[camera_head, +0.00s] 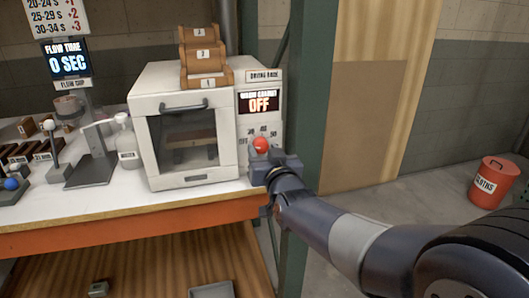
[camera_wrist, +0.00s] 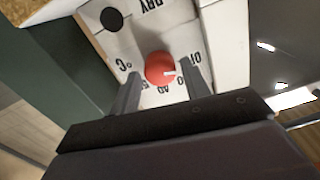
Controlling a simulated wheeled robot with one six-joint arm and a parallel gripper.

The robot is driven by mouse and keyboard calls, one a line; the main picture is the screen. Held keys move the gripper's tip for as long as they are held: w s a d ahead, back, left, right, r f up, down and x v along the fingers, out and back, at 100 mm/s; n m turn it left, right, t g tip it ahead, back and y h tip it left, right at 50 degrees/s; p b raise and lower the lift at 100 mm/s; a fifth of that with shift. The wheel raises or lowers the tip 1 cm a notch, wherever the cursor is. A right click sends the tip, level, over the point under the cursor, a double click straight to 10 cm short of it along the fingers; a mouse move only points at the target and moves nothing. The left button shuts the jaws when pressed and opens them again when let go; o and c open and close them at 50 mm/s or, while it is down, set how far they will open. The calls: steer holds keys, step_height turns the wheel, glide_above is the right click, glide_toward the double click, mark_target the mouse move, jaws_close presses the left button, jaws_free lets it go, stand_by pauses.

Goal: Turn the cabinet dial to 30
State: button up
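The white cabinet (camera_head: 195,125) stands on the bench, with its windowed door shut. Its side panel has a display (camera_head: 259,102) reading OFF. Below the display is the red dial (camera_head: 261,145), with printed marks around it that are too small to read fully. In the wrist view the dial (camera_wrist: 160,68) shows a short white pointer mark. My gripper (camera_head: 268,160) is in front of the dial. In the wrist view my gripper (camera_wrist: 163,85) is open, with one finger on each side of the dial. I cannot tell whether the fingers touch it.
Wooden drawer boxes (camera_head: 205,55) are stacked on the cabinet. A white bottle (camera_head: 127,142) and a grey stand (camera_head: 90,170) are left of it on the bench. A green post (camera_head: 312,100) rises close to the right of the panel. A red cloths bin (camera_head: 494,182) stands far right.

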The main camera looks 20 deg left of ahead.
steer(key=c, duration=0.7)
steer(key=shift+f+b, duration=0.1)
steer(key=shift+b, duration=0.2)
steer(key=shift+f+m+b, duration=0.1)
steer(key=shift+m+b, duration=0.5)
steer(key=shift+b, duration=0.1)
steer(key=m+b, duration=0.2)
steer(key=b, duration=0.1)
steer(key=shift+f, duration=0.1)
steer(key=m+b, duration=0.3)
steer(key=shift+r+m+b, duration=0.2)
steer(key=shift+m+b, duration=0.75)
steer(key=shift+m, duration=0.35)
